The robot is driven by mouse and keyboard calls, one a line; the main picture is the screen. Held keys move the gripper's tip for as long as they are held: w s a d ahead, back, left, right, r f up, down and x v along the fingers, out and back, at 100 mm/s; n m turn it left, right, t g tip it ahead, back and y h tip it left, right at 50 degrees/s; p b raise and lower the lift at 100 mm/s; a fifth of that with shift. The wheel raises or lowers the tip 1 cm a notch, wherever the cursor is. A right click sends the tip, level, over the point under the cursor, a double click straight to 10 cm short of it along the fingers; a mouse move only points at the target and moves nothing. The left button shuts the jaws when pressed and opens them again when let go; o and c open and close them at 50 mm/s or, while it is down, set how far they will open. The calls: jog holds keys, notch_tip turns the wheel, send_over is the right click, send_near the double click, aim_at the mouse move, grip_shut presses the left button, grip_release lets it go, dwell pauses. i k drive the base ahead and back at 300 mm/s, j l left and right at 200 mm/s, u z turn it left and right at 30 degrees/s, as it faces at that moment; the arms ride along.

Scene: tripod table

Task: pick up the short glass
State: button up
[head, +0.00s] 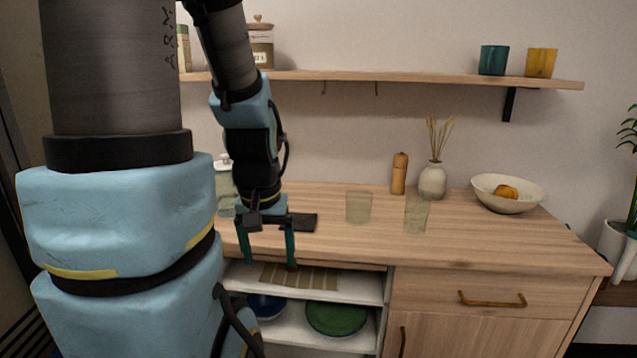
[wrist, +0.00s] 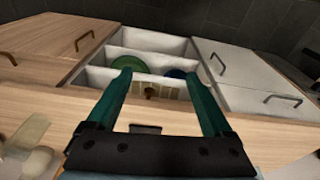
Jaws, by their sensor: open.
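The short glass (head: 359,207) is a clear, faintly greenish tumbler standing upright on the wooden counter, near the middle of the head view. A slightly taller clear glass (head: 417,213) stands to its right. My gripper (head: 270,262) is to the left of the short glass, near the counter's front edge, fingers pointing down and apart with nothing between them. In the wrist view my gripper (wrist: 158,76) shows two spread teal fingers over the cabinet front. A pale translucent shape (wrist: 28,132) at the left edge there may be a glass; I cannot tell which.
A wooden mill (head: 399,174), a vase (head: 432,181) with dried stems and a bowl (head: 488,193) with fruit stand at the back right. An open cabinet below holds a green plate (head: 336,318) and a blue dish (head: 266,306). A shelf (head: 400,78) runs above.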

aim_at(358, 204)
jog(key=l, duration=0.9)
jog(key=k+l, duration=0.1)
jog(key=l, duration=0.75)
jog(key=l+u, duration=0.15)
jog(key=u, duration=0.25)
jog(key=l+u, duration=0.15)
jog(key=u, duration=0.25)
jog(key=k+l+u, duration=0.1)
jog(key=u, duration=0.3)
jog(key=l+u, duration=0.2)
jog(key=u, duration=0.75)
jog(key=k+j, duration=0.05)
